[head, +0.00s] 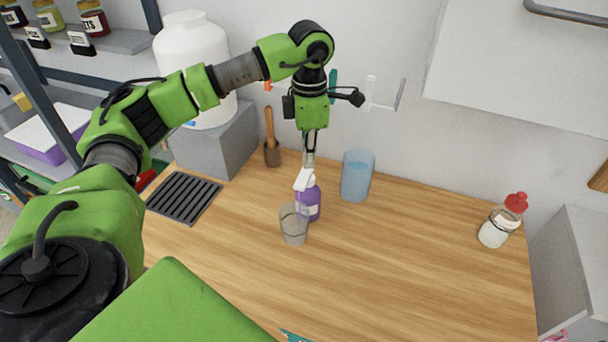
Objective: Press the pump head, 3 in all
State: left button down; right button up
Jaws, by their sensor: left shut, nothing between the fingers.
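A purple bottle (312,204) with a white pump head (304,180) stands upright on the wooden counter. My left gripper (309,163) points straight down just above the pump head, its fingers shut with nothing between them. From this view I cannot tell whether the fingertips touch the pump head. A clear empty glass (293,224) stands in front of the bottle and hides part of its lower left side. My right gripper is not in view.
A blue translucent cup (356,176) stands right of the bottle. A grey block (216,140) bears a large white container (190,52). A dark grate (184,197) lies left. The counter's front right is clear.

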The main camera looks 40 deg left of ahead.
pick_arm(q)
jog(key=shift+f+b, duration=0.4)
jog(key=shift+f, duration=0.4)
jog(key=shift+r, duration=0.25)
jog(key=shift+r+p, duration=1.35)
jog(key=shift+r, duration=0.45)
jog(key=shift+f, duration=0.15)
